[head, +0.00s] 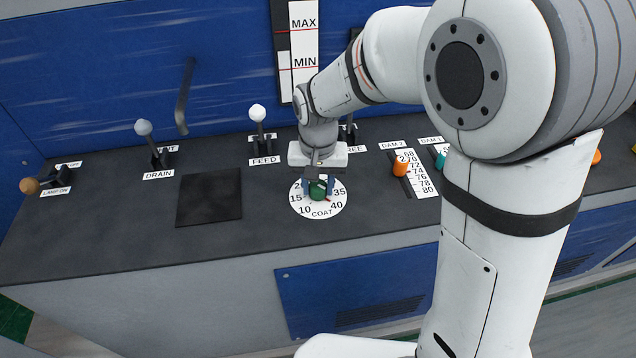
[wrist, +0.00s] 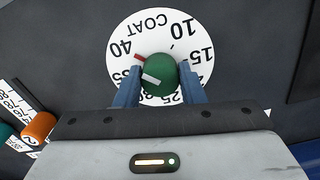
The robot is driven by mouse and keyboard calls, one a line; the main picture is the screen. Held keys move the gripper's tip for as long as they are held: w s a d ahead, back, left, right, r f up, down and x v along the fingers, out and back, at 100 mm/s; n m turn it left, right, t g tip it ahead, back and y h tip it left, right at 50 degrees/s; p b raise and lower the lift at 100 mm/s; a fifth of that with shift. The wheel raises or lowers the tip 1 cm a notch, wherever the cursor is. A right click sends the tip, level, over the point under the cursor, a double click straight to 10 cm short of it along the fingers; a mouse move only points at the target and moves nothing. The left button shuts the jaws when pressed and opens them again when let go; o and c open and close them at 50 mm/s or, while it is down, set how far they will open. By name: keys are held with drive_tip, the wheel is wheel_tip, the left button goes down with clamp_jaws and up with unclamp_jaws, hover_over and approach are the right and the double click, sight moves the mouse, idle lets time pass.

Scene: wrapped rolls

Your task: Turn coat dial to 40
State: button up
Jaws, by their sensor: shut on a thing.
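The coat dial is a round white plate (head: 310,207) on the dark console, marked COAT, with numbers including 10, 15, 35 and 40. Its green knob (head: 317,195) stands in the middle. My gripper (head: 318,187) reaches down from behind, shut on the knob. In the wrist view the two blue fingers of my gripper (wrist: 159,76) flank the green knob (wrist: 163,67). A white bar on the knob points toward the 35 side. A red mark beside the knob lies toward 40. The fingers and gripper body hide part of the scale.
Drain lever (head: 145,129) and feed lever (head: 258,114) stand left of and behind the dial. An orange slider (head: 401,167) on the dam 2 scale is to the right. A dark square plate (head: 209,197) lies left. My arm hides much of the right side.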

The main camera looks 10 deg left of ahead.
sight(318, 185)
drive_tip(key=shift+w+r, duration=0.1)
drive_tip(key=o, duration=1)
wheel_tip(318, 185, up, 8)
drive_tip(key=shift+f, duration=0.15)
idle(0.4)
drive_tip(key=s+d+t, duration=0.1)
drive_tip(key=s+d, duration=0.3)
drive_tip(key=d, duration=0.3)
drive_tip(key=s+d+r, duration=0.1)
drive_tip(key=s+d, duration=0.3)
drive_tip(key=d, duration=0.3)
drive_tip(key=s+d+m+t, duration=0.1)
drive_tip(key=s+d, duration=0.4)
drive_tip(key=d, duration=0.2)
drive_tip(key=shift+s+d+r+t, duration=0.1)
drive_tip(key=shift+d+r+t, duration=0.05)
drive_tip(key=shift+d+t, duration=0.15)
